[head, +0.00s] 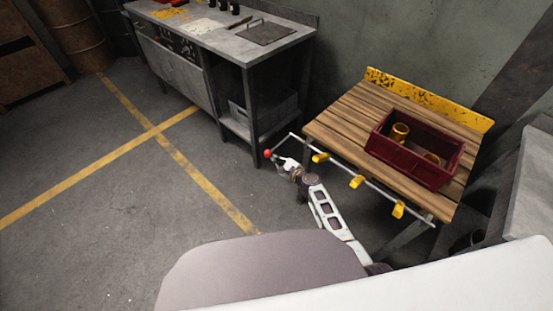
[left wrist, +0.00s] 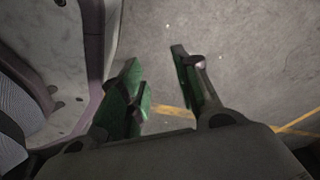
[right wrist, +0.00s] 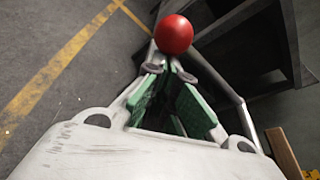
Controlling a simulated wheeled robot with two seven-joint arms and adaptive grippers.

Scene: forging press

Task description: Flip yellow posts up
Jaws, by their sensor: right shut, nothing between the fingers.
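Three yellow posts sit along a grey bar (head: 378,187) at the front of a wooden table: the left post (head: 320,157), the middle post (head: 357,181) and the right post (head: 398,209). All three point outward and down from the bar. A red ball (head: 268,153) tips a lever at the bar's left end; it also shows in the right wrist view (right wrist: 173,35). My right gripper (head: 282,163) is shut and empty, its fingertips (right wrist: 170,68) close to the ball; contact is unclear. My left gripper (left wrist: 158,72) is open and empty above the floor, outside the head view.
A grey workbench (head: 235,50) stands behind to the left. The floor at left, with yellow lines (head: 95,167), is clear.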

